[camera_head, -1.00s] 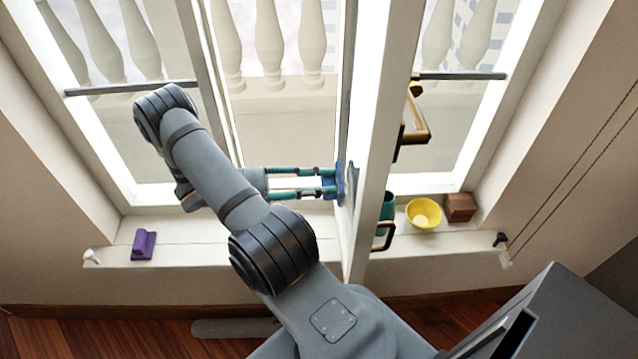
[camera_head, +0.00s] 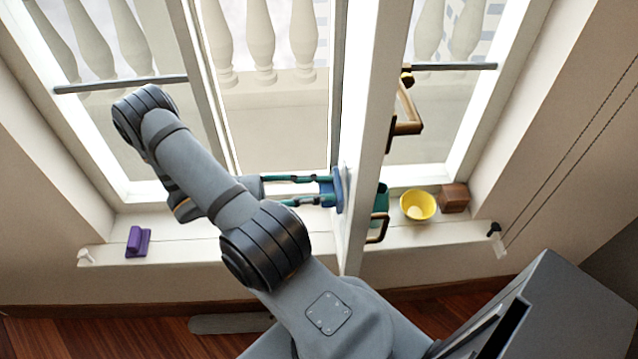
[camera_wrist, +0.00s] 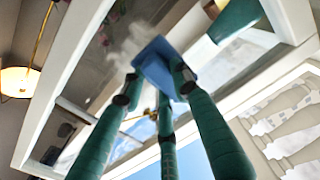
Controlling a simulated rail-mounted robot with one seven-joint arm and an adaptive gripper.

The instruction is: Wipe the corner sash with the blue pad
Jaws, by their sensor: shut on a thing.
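The blue pad (camera_head: 338,190) is at the left face of the white-framed corner sash (camera_head: 364,120), which stands open and shows nearly edge-on in the head view. My gripper (camera_head: 321,188) has teal fingers and is shut on the pad from the left. In the wrist view the gripper fingers (camera_wrist: 158,90) close around the blue pad (camera_wrist: 166,66), which lies over the sash's glass. A pale cloudy smear (camera_wrist: 128,45) shows on the glass beside the pad. The pad looks to be against the glass, but its contact face is hidden.
A purple block-shaped thing (camera_head: 138,241) lies on the sill at left. Right of the sash stand a teal container (camera_head: 382,198), a yellow bowl (camera_head: 418,206) and a brown block (camera_head: 454,198). A brass handle (camera_head: 408,127) sticks out on the sash's right side.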

